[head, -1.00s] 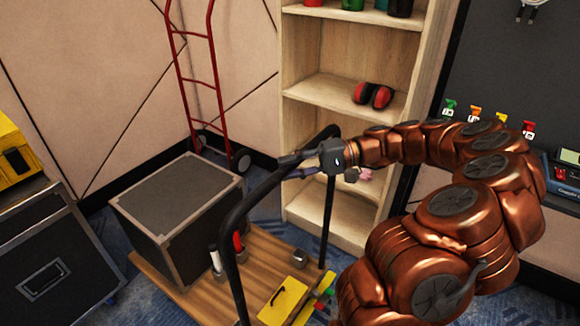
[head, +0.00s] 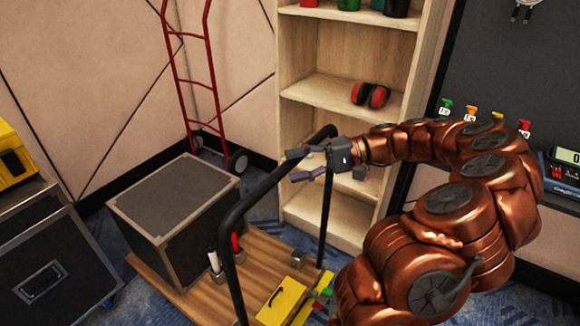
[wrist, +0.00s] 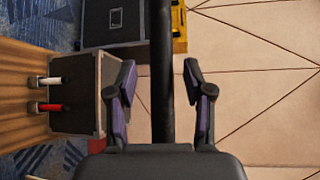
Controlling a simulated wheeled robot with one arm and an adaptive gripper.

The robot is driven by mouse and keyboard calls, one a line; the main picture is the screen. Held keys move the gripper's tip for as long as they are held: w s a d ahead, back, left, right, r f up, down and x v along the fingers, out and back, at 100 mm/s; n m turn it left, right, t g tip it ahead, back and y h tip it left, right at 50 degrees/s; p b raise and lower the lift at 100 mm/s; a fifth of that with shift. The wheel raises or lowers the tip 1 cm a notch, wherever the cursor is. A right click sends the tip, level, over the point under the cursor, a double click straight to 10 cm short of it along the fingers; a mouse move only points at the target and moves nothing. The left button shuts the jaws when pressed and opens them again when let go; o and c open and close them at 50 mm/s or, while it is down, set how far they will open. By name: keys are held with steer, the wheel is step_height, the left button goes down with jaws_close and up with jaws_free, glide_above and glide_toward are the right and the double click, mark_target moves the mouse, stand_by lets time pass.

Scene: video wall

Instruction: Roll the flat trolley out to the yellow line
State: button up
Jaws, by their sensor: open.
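The flat trolley has a wooden deck (head: 205,300) and a black tubular push handle (head: 262,187). A black case (head: 172,215) with metal edges stands on the deck, with a red and a white-topped item and a yellow box (head: 282,302) beside it. My gripper (head: 300,165) is open at the top bar of the handle. In the wrist view the handle bar (wrist: 162,70) runs between the two open fingers (wrist: 160,88), with a gap on each side. The yellow line is not in view.
A wooden shelf (head: 300,110) with red ear defenders (head: 370,95) stands behind the trolley. A red hand truck (head: 205,85) leans at the wall. A black flight case (head: 50,265) with a yellow box (head: 15,155) on it stands at left. Blue carpet (head: 120,235) shows between the cases.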

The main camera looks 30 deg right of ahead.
steer(key=v, duration=0.5)
steer(key=shift+s+d, duration=0.1)
steer(key=shift+s, duration=0.05)
stand_by(0.4)
